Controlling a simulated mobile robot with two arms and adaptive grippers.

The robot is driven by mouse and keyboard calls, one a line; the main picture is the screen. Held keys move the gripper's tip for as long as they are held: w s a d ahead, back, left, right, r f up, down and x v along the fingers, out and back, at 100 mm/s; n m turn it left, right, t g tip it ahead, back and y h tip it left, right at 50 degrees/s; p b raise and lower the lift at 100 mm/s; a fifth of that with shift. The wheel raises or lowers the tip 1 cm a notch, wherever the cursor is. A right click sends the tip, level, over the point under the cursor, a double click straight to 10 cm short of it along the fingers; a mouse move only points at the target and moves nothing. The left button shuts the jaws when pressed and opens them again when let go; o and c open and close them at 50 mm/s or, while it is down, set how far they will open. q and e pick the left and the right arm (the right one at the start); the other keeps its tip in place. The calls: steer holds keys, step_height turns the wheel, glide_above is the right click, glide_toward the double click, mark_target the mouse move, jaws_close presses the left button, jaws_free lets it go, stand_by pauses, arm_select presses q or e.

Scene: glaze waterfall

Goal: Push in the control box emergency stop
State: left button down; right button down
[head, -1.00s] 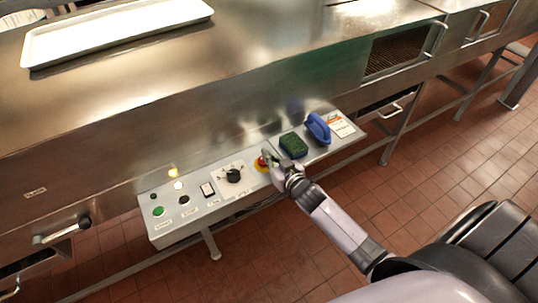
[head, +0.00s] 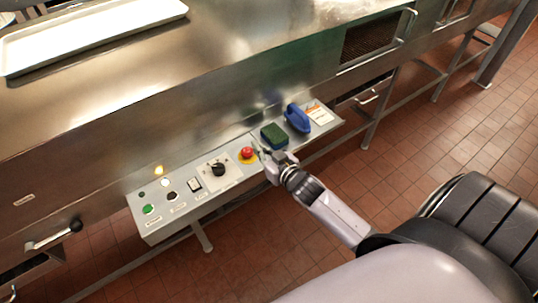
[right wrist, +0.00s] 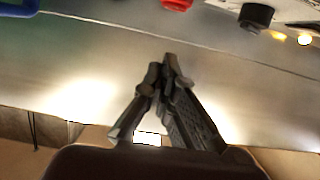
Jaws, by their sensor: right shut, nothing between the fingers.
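The emergency stop is a red mushroom button (head: 247,152) on a yellow base, on top of the grey control box (head: 165,231). It shows fully in the head view; in the right wrist view its red cap (right wrist: 177,4) is cut by the top edge. My right gripper (head: 259,149) is just to the right of the button, apart from the red cap as far as I can see. In the right wrist view the right gripper's fingertips (right wrist: 167,66) meet, with nothing between them. My left gripper is not in view.
A black rotary knob (head: 217,169) and a rocker switch (head: 194,185) sit left of the button.

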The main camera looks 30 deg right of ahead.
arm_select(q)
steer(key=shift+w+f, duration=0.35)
arm_select(e)
steer(key=v, duration=0.4)
steer(key=shift+s+r, duration=0.2)
steer(key=shift+s, duration=0.05)
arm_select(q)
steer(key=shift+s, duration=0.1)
arm_select(e)
steer(key=s+f+g, duration=0.2)
steer(key=s+f, duration=0.3)
steer(key=f, duration=0.5)
steer(key=s+f+g, duration=0.3)
steer(key=s+f, duration=0.1)
steer(key=f, duration=0.6)
steer(key=s+f+g, duration=0.2)
steer(key=s+f, duration=0.3)
steer(key=f, duration=0.6)
steer(key=s+a+f+g, duration=0.2)
steer(key=s+f, duration=0.3)
steer(key=s, duration=0.4)
steer(key=s+a+f+n+g, duration=0.1)
steer(key=s+f+g, duration=0.2)
steer(key=s, duration=0.6)
steer(key=s+a+f+n+g, duration=0.1)
steer(key=s+a+f+g, duration=0.1)
steer(key=s+f, duration=0.5)
steer(key=shift+s+a+h, duration=0.3)
steer(key=shift+s+a, duration=0.05)
steer(key=shift+s, duration=0.65)
